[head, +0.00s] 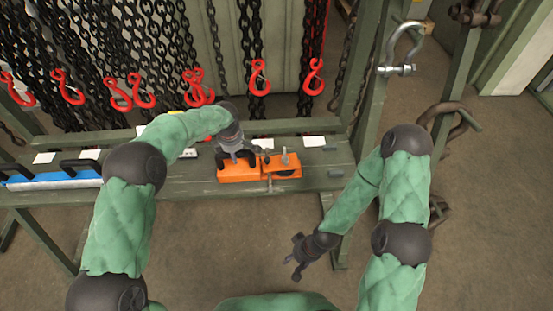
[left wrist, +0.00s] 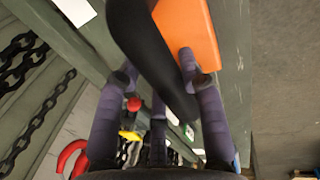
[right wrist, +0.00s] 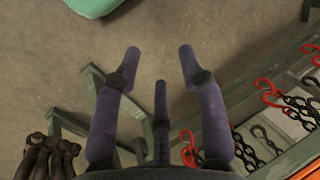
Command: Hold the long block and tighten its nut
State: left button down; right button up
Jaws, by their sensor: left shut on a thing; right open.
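A long orange block (head: 236,175) lies on the green bench. A black handle (left wrist: 152,62) on it shows in the left wrist view. An upright metal bolt-like part (head: 285,159), perhaps with the nut, stands at the block's right end; the nut itself is too small to make out. A thin metal rod (head: 268,182) crosses the block's front. My left gripper (head: 238,158) is over the block's left part, shut on the black handle, with its fingers (left wrist: 158,72) on either side. My right gripper (head: 297,262) is open and empty, low in front of the bench; its fingers (right wrist: 160,62) are spread.
A blue long tool with black handles (head: 55,178) lies on the bench at the left. White labels (head: 314,141) line the bench. Black chains with red hooks (head: 259,78) hang behind. A shackle (head: 400,50) hangs on the right post. Floor in front is clear.

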jog(key=w+a+r+n+g, duration=0.25)
jog(key=w+n, duration=0.25)
jog(key=n, duration=0.7)
notch_tip(320, 180, up, 27)
jog(key=n+t+h, duration=0.3)
jog(key=n+h, duration=0.1)
jog(key=n, duration=2)
send_over(284, 156)
notch_tip(284, 156, down, 12)
jog(key=shift+d+r, duration=0.1)
jog(key=shift+r, duration=0.15)
grip_shut()
